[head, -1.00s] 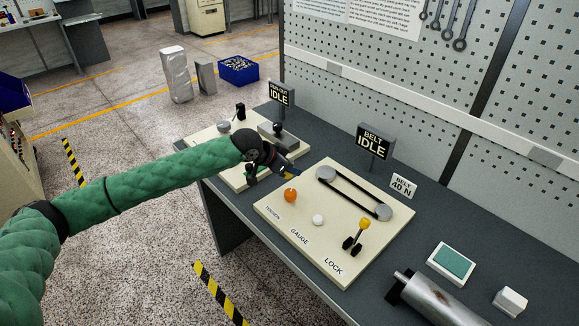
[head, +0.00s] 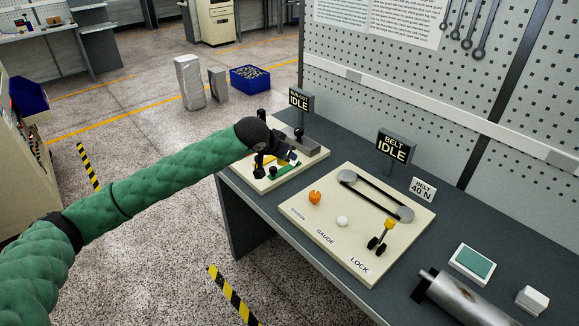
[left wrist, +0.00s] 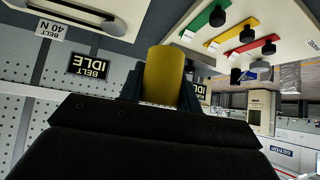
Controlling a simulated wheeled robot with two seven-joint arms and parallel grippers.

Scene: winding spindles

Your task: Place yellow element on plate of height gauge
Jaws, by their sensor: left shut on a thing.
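My left gripper (head: 291,159) is over the cream run-out board (head: 308,168) at the back left of the bench. In the left wrist view its fingers (left wrist: 163,92) are shut on a yellow cylinder, the yellow element (left wrist: 165,72). In the head view the element is too small to make out clearly. A dark upright post (head: 261,114) stands at the far side of that board, behind my wrist. I cannot tell whether it belongs to the height gauge, and no gauge plate shows clearly. My right gripper is not in view.
The wrist view shows green (left wrist: 203,24), yellow (left wrist: 233,36) and red (left wrist: 252,53) strips with black knobs on a cream board. The belt board (head: 340,250) has an orange knob (head: 315,197) and a yellow-topped lever (head: 389,224). A RUN-OUT IDLE sign (head: 299,100) stands behind the run-out board.

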